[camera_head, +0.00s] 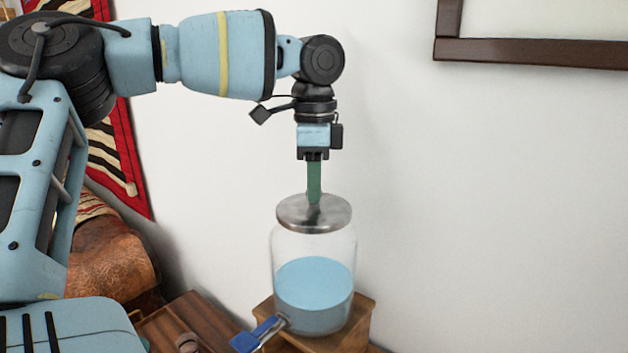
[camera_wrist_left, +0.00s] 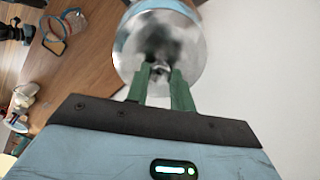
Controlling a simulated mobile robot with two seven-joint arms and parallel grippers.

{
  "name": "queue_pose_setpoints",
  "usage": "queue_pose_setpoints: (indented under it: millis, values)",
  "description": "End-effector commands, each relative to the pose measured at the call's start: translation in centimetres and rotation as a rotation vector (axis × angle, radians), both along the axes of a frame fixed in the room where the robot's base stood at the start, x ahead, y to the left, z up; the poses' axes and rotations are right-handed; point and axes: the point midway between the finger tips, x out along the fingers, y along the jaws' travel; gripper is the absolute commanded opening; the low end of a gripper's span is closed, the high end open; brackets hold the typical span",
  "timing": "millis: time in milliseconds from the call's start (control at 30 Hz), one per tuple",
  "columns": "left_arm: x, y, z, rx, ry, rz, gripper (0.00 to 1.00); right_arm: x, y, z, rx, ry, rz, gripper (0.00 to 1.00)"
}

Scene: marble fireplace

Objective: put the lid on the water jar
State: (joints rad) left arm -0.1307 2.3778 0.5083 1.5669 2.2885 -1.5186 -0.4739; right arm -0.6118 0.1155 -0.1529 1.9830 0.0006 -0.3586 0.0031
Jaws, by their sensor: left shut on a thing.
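The glass water jar (camera_head: 315,295) stands upright on a wooden stand (camera_head: 358,325), part filled with blue water, with a blue-handled tap (camera_head: 258,334) at its lower front. The round metal lid (camera_head: 333,214) is at the jar's mouth and looks level; I cannot tell whether it is fully seated. My left gripper (camera_head: 314,200) points straight down, its green fingers shut on the lid's knob. In the left wrist view the lid (camera_wrist_left: 135,48) shows below the fingertips (camera_wrist_left: 160,72), hiding most of the jar. My right gripper is not in view.
A dark wooden frame (camera_head: 530,52) hangs on the white wall at upper right. A brown leather item (camera_head: 105,258) and a striped textile (camera_head: 125,165) are at the left. The left wrist view shows small objects (camera_wrist_left: 25,95) on the wooden surface. The wall is close behind the jar.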

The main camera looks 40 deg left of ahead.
Motion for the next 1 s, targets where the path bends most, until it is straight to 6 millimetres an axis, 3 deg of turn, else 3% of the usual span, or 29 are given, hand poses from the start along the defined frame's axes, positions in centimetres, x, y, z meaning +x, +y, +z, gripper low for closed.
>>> queue_pose_setpoints:
  millis: [67,100,233,667,1000]
  values:
    - [0.0,0.0,-0.3,-0.001,0.001,0.000,0.00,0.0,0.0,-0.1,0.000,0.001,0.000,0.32]
    - [0.0,0.0,-0.2,-0.001,0.001,0.000,0.29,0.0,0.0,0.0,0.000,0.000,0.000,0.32]
    - [0.0,0.0,-0.2,-0.001,0.001,0.000,0.45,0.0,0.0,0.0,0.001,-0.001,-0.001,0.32]
    - [0.1,0.0,0.9,0.001,-0.003,0.001,0.45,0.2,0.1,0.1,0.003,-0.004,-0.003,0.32]
    - [0.1,0.0,7.3,0.001,-0.002,0.002,0.45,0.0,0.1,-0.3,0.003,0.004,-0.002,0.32]
